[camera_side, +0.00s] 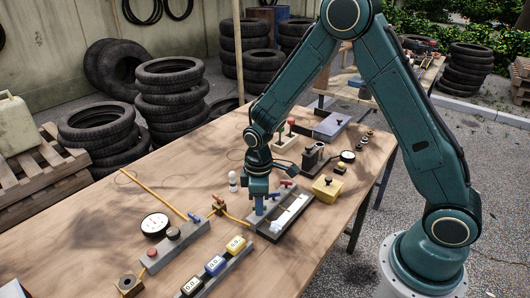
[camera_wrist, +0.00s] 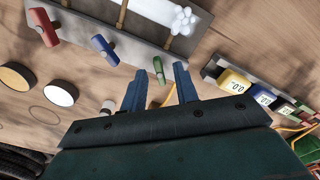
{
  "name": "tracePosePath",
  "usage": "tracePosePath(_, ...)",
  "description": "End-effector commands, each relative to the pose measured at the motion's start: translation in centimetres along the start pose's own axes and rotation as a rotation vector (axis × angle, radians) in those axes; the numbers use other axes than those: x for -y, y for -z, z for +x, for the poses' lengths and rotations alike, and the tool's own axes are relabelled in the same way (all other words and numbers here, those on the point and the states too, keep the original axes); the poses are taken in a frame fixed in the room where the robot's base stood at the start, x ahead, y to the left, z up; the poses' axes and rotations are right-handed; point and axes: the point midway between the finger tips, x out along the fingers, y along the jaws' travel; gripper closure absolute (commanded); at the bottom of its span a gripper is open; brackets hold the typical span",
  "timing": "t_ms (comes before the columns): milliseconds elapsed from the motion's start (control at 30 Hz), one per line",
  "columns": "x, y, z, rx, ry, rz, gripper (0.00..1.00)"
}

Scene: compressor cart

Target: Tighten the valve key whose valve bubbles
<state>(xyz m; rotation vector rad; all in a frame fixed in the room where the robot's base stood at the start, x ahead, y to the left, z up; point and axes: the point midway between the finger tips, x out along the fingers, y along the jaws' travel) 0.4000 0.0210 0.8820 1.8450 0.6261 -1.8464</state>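In the wrist view a red key (camera_wrist: 43,27), a blue key (camera_wrist: 104,49) and a green key (camera_wrist: 158,69) stand in a row along a grey tray (camera_wrist: 205,25). A white clump of bubbles (camera_wrist: 182,20) sits in the tray, in line with the green key; no bubbles show beside the red or blue key. My gripper (camera_wrist: 160,80) is open, with the green key in the gap near its fingertips and no clear contact. In the side view my gripper (camera_side: 259,212) points down at the tray's near end and hides the green key.
Yellow, blue and black display blocks (camera_side: 215,265) stand in a row nearby.

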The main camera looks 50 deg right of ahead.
Motion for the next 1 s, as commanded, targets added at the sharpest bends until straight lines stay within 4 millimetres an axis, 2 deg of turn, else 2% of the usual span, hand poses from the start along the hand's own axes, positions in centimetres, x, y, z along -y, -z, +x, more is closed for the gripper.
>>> tracePosePath(300,-0.01,0.01,0.14,-0.001,0.0,0.0,0.7)
tracePosePath(467,-0.01,0.01,0.13,-0.001,0.0,0.0,1.0)
tracePosePath(1000,0.01,0.03,0.1,-0.001,0.0,0.068,1.0)
